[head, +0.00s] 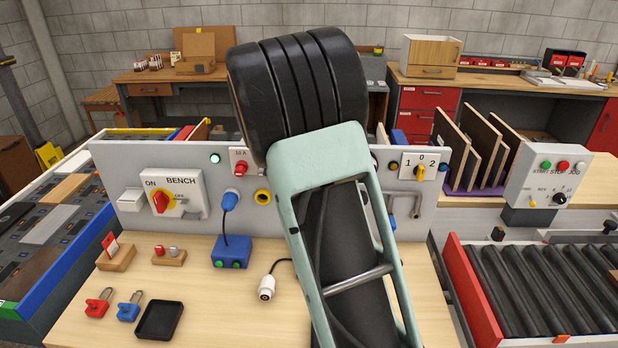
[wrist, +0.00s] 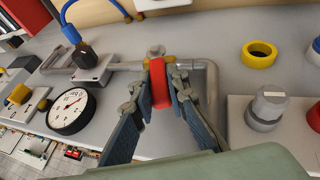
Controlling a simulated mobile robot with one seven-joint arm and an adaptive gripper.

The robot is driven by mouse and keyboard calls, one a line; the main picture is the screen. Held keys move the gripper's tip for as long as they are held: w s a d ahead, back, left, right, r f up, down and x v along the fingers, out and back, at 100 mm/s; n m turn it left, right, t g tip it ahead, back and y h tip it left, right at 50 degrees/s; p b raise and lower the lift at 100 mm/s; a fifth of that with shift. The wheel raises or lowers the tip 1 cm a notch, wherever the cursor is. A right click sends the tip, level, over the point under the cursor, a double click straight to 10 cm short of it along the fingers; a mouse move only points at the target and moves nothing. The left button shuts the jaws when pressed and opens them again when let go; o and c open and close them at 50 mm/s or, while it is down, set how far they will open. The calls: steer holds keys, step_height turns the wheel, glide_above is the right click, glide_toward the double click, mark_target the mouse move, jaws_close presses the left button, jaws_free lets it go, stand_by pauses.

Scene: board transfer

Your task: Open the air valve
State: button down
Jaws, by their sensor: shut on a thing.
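The air valve's red handle (wrist: 160,84) is in the middle of the wrist view, on a grey pipe (wrist: 126,66) along the grey panel. The handle lies crosswise to that straight run of pipe. My gripper (wrist: 161,76) has one finger on each side of the handle and is shut on it. The fingers hide part of the handle's sides. A round dial gauge (wrist: 72,111) sits left of the valve. In the head view my arm hides the valve and the gripper.
In the wrist view a yellow ring (wrist: 259,54) and a grey round connector (wrist: 267,108) are to the right. In the head view the bench (head: 205,318) holds padlocks (head: 129,306), a black tray (head: 159,320) and a blue box (head: 231,253). A roller conveyor (head: 520,288) is at right.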

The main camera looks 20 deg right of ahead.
steer(key=shift+w+a+f+n+g+h+b, duration=0.25)
steer(key=shift+a+f+h, duration=0.2)
steer(key=shift+h, duration=0.6)
steer(key=shift+w+a+f+n+g+h+b, duration=0.15)
steer(key=shift+a+f+g+h+b, duration=0.3)
steer(key=shift+h, duration=0.55)
steer(key=shift+w+a+f+n+g+h+b, duration=0.25)
steer(key=shift+a+h, duration=0.25)
steer(key=shift+h, duration=0.55)
steer(key=shift+s, duration=0.1)
steer(key=c, duration=1.9)
jaws_free()
steer(key=v, duration=1.2)
